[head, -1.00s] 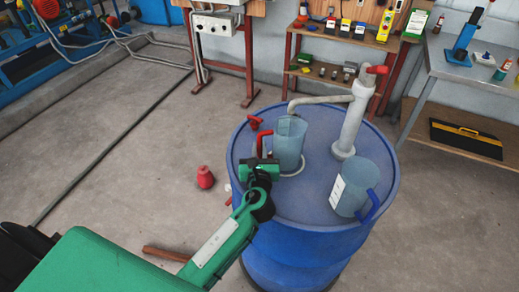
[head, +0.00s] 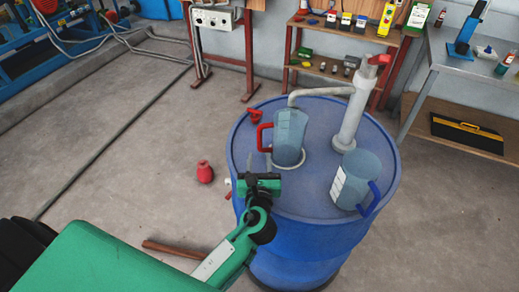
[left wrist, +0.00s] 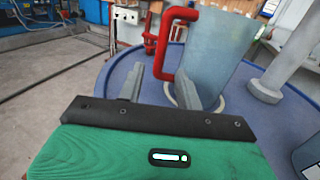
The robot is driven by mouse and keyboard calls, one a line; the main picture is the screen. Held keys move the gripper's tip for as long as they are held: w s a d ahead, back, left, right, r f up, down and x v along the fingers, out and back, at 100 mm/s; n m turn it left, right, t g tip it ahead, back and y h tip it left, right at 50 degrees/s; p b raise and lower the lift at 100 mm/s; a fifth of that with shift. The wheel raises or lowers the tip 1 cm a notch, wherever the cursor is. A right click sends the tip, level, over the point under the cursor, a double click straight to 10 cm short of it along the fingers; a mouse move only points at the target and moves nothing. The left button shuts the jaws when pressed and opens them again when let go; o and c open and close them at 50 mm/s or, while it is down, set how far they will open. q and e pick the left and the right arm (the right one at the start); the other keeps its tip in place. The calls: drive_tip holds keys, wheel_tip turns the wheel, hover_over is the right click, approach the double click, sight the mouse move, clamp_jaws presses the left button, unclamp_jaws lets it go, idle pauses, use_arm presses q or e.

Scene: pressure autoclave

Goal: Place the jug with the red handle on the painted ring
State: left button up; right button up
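The jug with the red handle (head: 290,137) stands on the blue drum's lid, its base within the pale painted ring (head: 301,164). Its red handle points left in the head view. The jug (left wrist: 218,52) and part of the ring (left wrist: 172,92) also show in the left wrist view. My left gripper (head: 260,163) is open and empty, in front of the handle and apart from it. In the left wrist view its fingers (left wrist: 161,75) are spread, with the handle beyond them. The far side of the ring is hidden by the jug. My right gripper is out of view.
A second jug with a blue handle (head: 354,180) stands at the lid's right. A grey pump (head: 352,115) rises behind, its spout reaching above the red-handled jug. A red fitting (head: 255,116) sits at the lid's left rim.

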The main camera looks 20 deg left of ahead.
use_arm(q)
drive_tip(key=v, duration=0.4)
drive_tip(key=shift+s+d, duration=0.1)
drive_tip(key=shift+s, duration=0.15)
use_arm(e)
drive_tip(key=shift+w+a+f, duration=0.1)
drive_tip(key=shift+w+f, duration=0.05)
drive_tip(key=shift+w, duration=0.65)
